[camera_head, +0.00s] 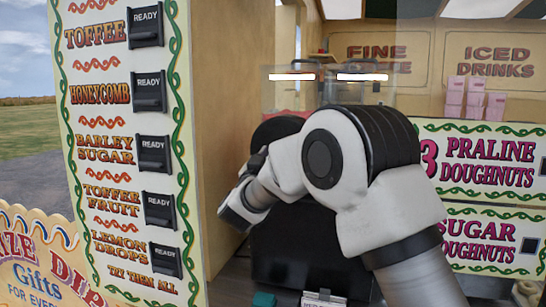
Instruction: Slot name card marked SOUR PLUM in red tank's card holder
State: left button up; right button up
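One of my arms, white and grey, comes up from the lower right and bends left across the middle of the head view. Its far end is by the tan wall, and I make out no gripper fingers there. My other gripper does not show. I see no red tank and no card that I can read as SOUR PLUM. A small white card or stack of cards (324,299) with partly cut-off dark lettering shows at the bottom edge. I cannot tell what it says.
A tall sign board (109,171) with sweet names and black READY flaps stands at the left. A teal object (264,299) is at the bottom edge. A black panel (290,250) stands behind my arm. Doughnut signs (487,162) and pink boxes (474,98) are at the right.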

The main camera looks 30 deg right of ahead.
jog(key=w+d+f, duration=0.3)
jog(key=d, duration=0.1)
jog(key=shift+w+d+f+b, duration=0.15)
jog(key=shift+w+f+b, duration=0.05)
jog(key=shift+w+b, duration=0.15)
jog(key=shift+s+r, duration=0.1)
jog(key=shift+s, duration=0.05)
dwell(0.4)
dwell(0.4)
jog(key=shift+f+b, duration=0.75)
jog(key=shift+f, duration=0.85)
